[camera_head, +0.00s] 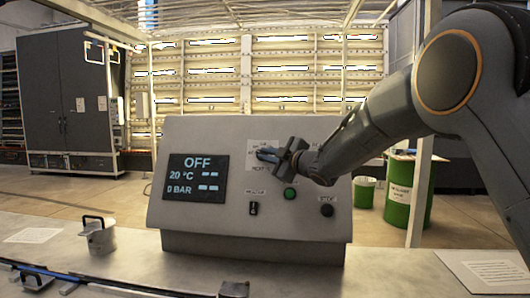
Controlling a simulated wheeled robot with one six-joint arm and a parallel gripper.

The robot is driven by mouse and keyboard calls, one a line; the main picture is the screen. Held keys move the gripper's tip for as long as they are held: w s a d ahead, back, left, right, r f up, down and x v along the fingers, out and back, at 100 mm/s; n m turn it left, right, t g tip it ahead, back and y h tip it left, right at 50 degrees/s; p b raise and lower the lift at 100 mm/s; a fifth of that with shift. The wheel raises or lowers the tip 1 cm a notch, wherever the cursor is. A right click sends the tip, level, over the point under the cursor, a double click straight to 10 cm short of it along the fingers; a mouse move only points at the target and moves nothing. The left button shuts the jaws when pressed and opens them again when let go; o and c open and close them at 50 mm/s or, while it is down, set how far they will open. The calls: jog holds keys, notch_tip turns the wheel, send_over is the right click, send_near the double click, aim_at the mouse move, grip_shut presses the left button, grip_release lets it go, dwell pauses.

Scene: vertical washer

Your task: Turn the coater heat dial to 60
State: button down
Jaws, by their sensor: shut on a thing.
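A grey sloped control panel (315,217) stands on a metal table in the head view. Its black display (194,178) reads OFF, 20 °C and 0 BAR. A white label (253,158) with print sits at the upper middle of the panel. My gripper (266,154) reaches in from the right and its fingers are at this label. It is shut on a dial there. The dial itself is mostly hidden by the fingers, so its setting cannot be read.
Green drums (398,190) and a dark cabinet (70,95) are behind.

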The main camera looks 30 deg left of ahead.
jog(key=n+g+p, duration=0.1)
jog(key=p, duration=0.1)
jog(key=n+g+p, duration=0.1)
jog(key=p, duration=0.1)
jog(key=shift+w+r+h, duration=0.1)
jog(key=shift+r+h, duration=0.3)
jog(key=shift+n+p, duration=0.5)
jog(key=shift+p, duration=0.1)
jog(key=c, duration=1.8)
grip_release()
jog(key=shift+f, duration=0.1)
jog(key=shift+c, duration=0.2)
jog(key=b+v, duration=0.3)
jog(key=v, duration=0.4)
jog(key=shift+d, duration=0.4)
jog(key=shift+r, duration=0.2)
